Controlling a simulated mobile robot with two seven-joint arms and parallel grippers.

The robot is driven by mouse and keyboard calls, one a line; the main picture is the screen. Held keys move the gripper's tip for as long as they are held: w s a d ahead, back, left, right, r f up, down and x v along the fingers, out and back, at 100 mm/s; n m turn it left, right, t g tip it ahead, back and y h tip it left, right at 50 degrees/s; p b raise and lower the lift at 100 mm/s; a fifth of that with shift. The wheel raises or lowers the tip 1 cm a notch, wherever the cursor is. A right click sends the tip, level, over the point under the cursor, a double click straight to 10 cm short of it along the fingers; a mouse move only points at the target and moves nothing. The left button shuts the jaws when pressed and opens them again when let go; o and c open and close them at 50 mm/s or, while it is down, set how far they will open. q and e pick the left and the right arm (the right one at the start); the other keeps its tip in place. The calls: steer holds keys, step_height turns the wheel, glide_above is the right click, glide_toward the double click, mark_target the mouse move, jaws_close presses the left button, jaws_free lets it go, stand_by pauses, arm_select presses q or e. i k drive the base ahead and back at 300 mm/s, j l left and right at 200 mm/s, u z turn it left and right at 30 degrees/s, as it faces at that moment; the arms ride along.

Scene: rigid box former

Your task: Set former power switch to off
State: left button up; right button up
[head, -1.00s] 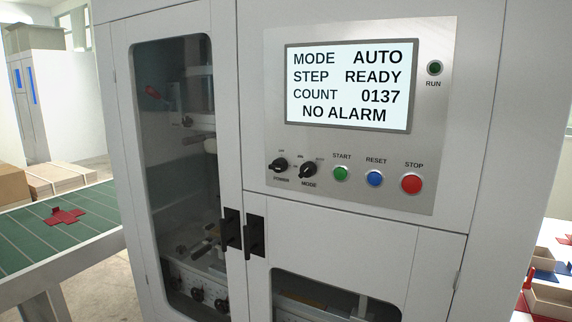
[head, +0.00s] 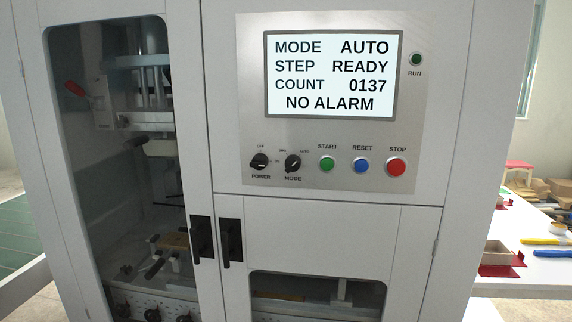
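The former (head: 460,90) is a large light grey cabinet in front of me in the head view. Its control panel (head: 225,100) is at the upper middle. The power switch (head: 260,161) is a black rotary knob at the panel's lower left, with OFF marked above it and ON to its right. The knob's exact pointing is too small to tell. The screen (head: 330,75) reads MODE AUTO, STEP READY, COUNT 0137, NO ALARM. The mode knob (head: 293,162) sits just right of the power switch. Neither of my grippers is in view.
Green START (head: 327,163), blue RESET (head: 362,165) and red STOP (head: 397,167) buttons follow to the right. Two black door handles (head: 230,241) stick out below the panel. A white table (head: 540,275) with boxes stands at right, a green conveyor (head: 18,240) at left.

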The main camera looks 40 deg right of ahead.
mark_target(260, 161)
steer(key=i+j+z, duration=0.15)
steer(key=j+z, duration=0.15)
steer(key=z, duration=0.2)
steer(key=j+z, duration=0.5)
steer(key=i+l, duration=0.05)
steer(key=l, duration=0.05)
